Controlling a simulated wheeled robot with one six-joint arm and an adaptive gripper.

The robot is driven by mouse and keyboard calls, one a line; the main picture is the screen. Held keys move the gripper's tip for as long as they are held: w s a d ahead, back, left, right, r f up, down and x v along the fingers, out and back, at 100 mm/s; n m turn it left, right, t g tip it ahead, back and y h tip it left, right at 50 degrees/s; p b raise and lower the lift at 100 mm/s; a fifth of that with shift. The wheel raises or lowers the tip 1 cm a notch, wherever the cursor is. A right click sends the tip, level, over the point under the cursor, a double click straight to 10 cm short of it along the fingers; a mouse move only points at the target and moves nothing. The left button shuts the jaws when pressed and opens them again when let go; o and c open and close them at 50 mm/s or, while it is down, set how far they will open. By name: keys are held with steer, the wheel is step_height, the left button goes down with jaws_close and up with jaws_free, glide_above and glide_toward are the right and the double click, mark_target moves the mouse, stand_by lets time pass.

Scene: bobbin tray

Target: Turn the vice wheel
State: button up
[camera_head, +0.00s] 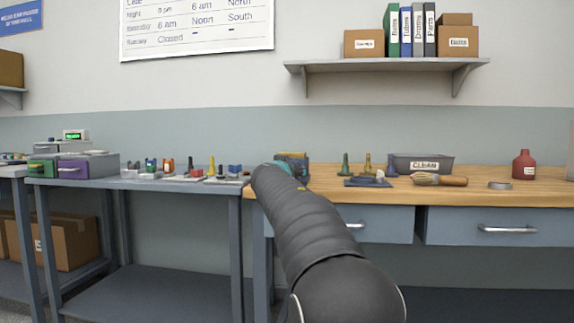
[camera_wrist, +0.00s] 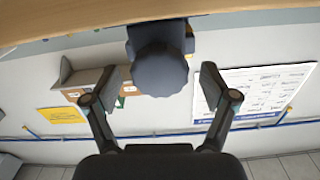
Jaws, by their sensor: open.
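The vice wheel (camera_wrist: 160,66) is a dark blue-grey lobed knob at the top middle of the wrist view. It sits on a dark body with a yellowish part (camera_wrist: 188,42) beside it, at the wooden bench edge. My gripper (camera_wrist: 160,84) is open, one finger on each side of the wheel, with a visible gap on both sides. Neither finger appears to touch it; how deep the wheel lies between them is hard to tell. In the head view my arm hides the wheel; only a small teal and dark shape shows past the arm's end.
The wooden bench (camera_head: 480,192) holds a grey CLEAN bin (camera_head: 424,164), a brush (camera_head: 440,180), a red bottle (camera_head: 524,165), and a dark blue tray (camera_head: 366,182). A grey table (camera_head: 130,184) with several small parts stands to the left. A shelf (camera_head: 386,65) hangs above.

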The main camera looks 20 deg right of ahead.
steer(key=shift+w+d, duration=0.35)
steer(key=shift+w, duration=0.2)
steer(key=c, duration=1.2)
steer(key=shift+n+b, duration=0.6)
steer(key=shift+n, duration=1)
steer(key=o, duration=1.2)
steer(key=v, duration=1.2)
